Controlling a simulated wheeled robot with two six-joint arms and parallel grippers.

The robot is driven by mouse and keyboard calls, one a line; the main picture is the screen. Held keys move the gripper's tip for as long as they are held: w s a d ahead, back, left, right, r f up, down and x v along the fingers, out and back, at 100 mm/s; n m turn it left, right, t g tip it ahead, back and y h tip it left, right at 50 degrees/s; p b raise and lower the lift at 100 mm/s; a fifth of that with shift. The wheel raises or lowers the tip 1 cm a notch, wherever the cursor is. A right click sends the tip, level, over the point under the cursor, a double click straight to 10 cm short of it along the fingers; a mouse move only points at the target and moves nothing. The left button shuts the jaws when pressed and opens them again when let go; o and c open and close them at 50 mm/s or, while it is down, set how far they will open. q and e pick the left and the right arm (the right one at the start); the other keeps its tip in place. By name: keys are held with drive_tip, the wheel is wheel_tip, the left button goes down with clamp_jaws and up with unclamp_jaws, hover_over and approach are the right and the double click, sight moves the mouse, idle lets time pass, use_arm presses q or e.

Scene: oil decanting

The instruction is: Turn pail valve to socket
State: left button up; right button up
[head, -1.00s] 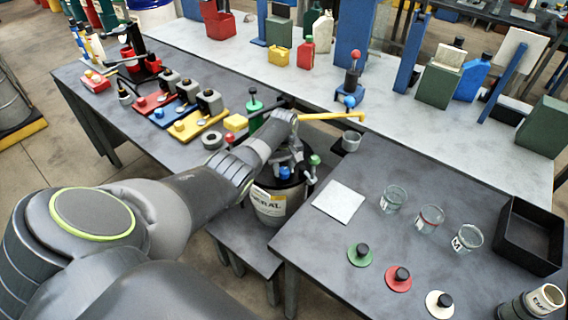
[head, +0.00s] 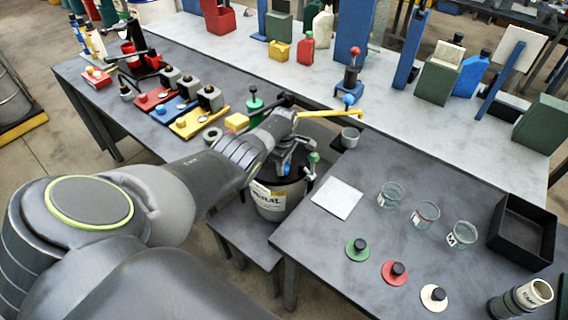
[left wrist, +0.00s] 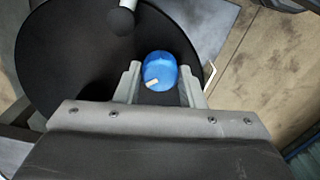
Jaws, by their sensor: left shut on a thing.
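The pail (head: 268,204) is light grey with a label and a black lid. It stands on a low bench by the dark table. A blue valve knob (head: 285,169) sits over its lid, with a small pale mark on top in the left wrist view (left wrist: 160,66). My left gripper (head: 288,158) is over the lid, its two fingers on either side of the blue knob and shut on it. A green-topped part (head: 314,157) stands at the lid's right side. My arm hides part of the lid, and I cannot make out a socket. My right gripper is out of view.
A white square (head: 337,199), glass beakers (head: 425,214) and coloured discs (head: 395,272) lie to the right. Yellow, blue and red blocks (head: 200,122) stand behind my arm.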

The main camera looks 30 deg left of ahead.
use_arm(q)
drive_tip(key=shift+w+r, duration=0.1)
idle(0.5)
drive_tip(key=o, duration=1)
drive_tip(key=shift+r+p, duration=0.3)
drive_tip(key=shift+r, duration=0.05)
wheel_tip(320, 180, up, 6)
drive_tip(key=shift+a+f+p, duration=0.1)
drive_tip(key=shift+p, duration=1.1)
wheel_tip(320, 180, up, 11)
drive_tip(key=shift+f+b, duration=0.1)
drive_tip(key=shift+b, duration=0.4)
